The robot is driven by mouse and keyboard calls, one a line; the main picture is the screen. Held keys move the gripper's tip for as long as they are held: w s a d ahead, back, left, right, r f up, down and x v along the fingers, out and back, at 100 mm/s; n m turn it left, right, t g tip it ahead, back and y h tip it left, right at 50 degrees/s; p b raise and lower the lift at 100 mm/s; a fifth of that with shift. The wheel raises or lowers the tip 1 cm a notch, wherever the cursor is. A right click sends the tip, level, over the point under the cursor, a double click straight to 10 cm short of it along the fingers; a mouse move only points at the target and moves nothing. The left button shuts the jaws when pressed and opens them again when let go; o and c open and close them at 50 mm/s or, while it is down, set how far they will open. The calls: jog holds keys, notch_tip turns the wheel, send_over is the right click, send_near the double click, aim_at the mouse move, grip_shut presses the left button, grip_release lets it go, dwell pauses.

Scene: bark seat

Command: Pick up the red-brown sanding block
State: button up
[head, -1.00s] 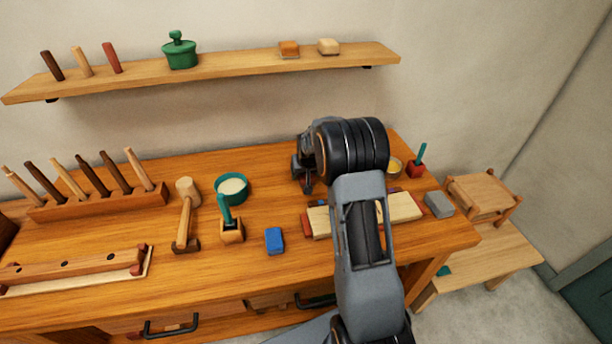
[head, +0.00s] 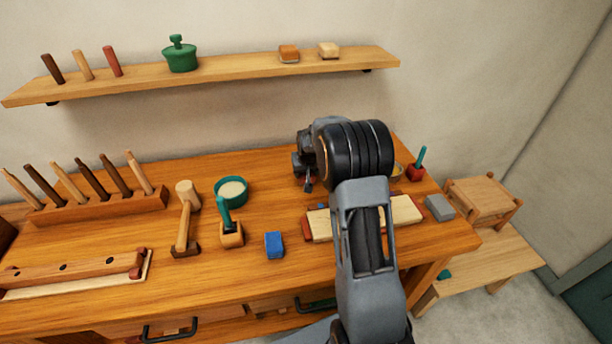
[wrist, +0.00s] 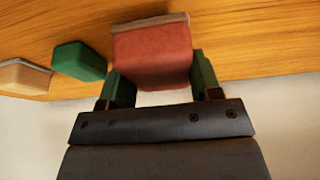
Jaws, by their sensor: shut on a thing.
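In the wrist view the red-brown sanding block (wrist: 152,56) sits between the two green fingertips of my gripper (wrist: 162,78), which is shut on it. A thin grey-brown layer edges the block's far side, over the wooden bench top. I cannot tell whether the block touches the bench or is clear of it. In the head view my gripper (head: 308,181) is mostly hidden behind my wrist, at the back right of the bench; the held block is not visible there.
In the wrist view a green block (wrist: 78,61) and a pale block (wrist: 24,77) lie beside the held block. A shelf (head: 230,73) hangs above.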

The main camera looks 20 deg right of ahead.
jog(key=s+a+r+b, duration=0.2)
jog(key=s+a+r, duration=0.4)
jog(key=s+r, duration=0.4)
jog(key=shift+s+a+r+b, duration=0.2)
jog(key=shift+s+r+b, duration=0.15)
jog(key=shift+s, duration=0.9)
jog(key=o, duration=0.5)
jog(key=shift+c, duration=0.2)
jog(key=c, duration=0.3)
jog(key=shift+d, duration=0.1)
jog(key=shift+c, duration=0.2)
